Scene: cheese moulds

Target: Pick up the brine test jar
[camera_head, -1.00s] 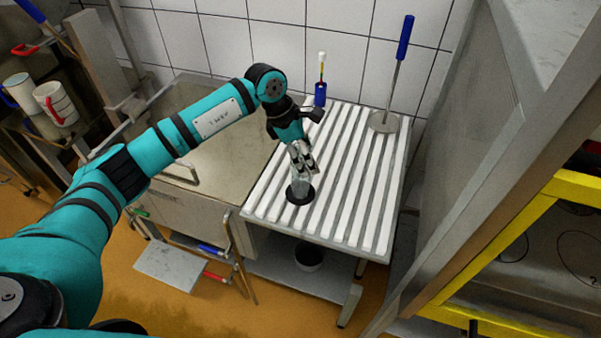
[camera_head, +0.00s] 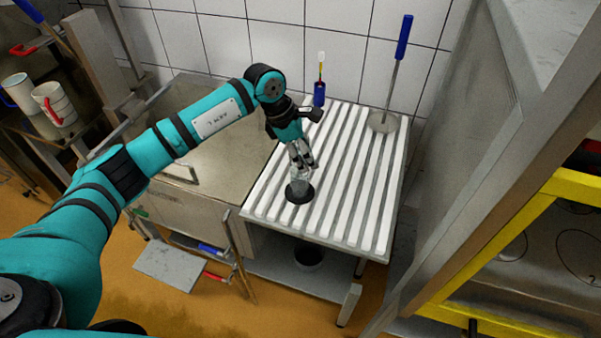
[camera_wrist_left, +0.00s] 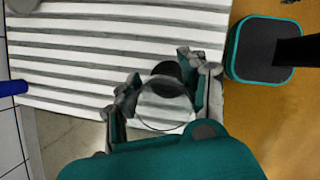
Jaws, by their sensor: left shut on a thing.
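The brine test jar (camera_head: 298,184) is a clear, see-through vessel near the front left of the white slatted table (camera_head: 375,245). It stands upright at a dark round disc (camera_head: 300,197); I cannot tell whether its bottom touches. My left gripper (camera_head: 302,165) comes down from above and is shut on the jar's upper part. In the left wrist view, the jar's round rim (camera_wrist_left: 165,108) lies between the two fingers, with the dark disc (camera_wrist_left: 167,70) partly behind it. My right gripper is not in view.
A blue-handled tool with a round metal plate (camera_head: 382,122) stands at the table's back right. A small blue holder (camera_head: 319,94) stands at the back. A metal cabinet (camera_head: 215,150) adjoins the left side. A yellow-framed unit (camera_head: 540,205) stands right. The table's middle is clear.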

